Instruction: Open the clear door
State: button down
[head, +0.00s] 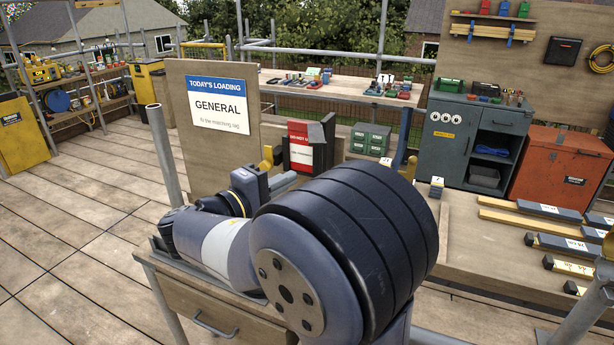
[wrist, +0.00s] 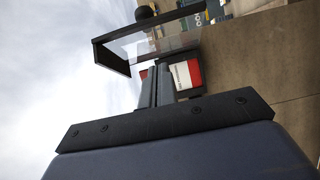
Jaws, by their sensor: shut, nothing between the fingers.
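In the wrist view, the clear door (wrist: 148,46) is a see-through pane in a thick dark frame. It stands out at an angle beyond my fingertips. A red-and-white panel (wrist: 187,73) shows just right of the fingers. In the head view, the same red-and-white panel (head: 307,146) stands behind my wrist with dark edges beside it; the pane itself is hard to make out there. My gripper (wrist: 160,70) is shut and empty, its two dark fingers side by side. The fingertips overlap the door frame's lower edge in the picture; I cannot tell whether they touch.
A board with a "GENERAL" sign (head: 222,108) stands left of my wrist. Green boxes (head: 370,139) sit right of the panel. A grey cabinet (head: 460,150) and an orange chest (head: 560,170) stand at the right. Dark labelled bars (head: 550,210) lie on the right bench. Open planked floor lies left.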

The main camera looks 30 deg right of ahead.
jog(key=shift+s+d+p, duration=0.15)
jog(key=shift+s+d, duration=0.15)
jog(key=shift+d, duration=0.4)
jog(key=shift+s+d+p, duration=0.1)
jog(key=shift+s+d, duration=0.15)
jog(key=shift+d, duration=0.45)
jog(key=shift+s+d+p, duration=0.15)
jog(key=shift+s+d, duration=0.15)
jog(key=shift+d, duration=0.4)
jog(key=s+d+t+b, duration=0.1)
jog(key=b, duration=0.1)
jog(key=d+n+t+y+b, duration=0.1)
jog(key=shift+s+d+n+b, duration=0.2)
jog(key=shift+s+n+b, duration=0.1)
jog(key=shift+s+b, duration=0.1)
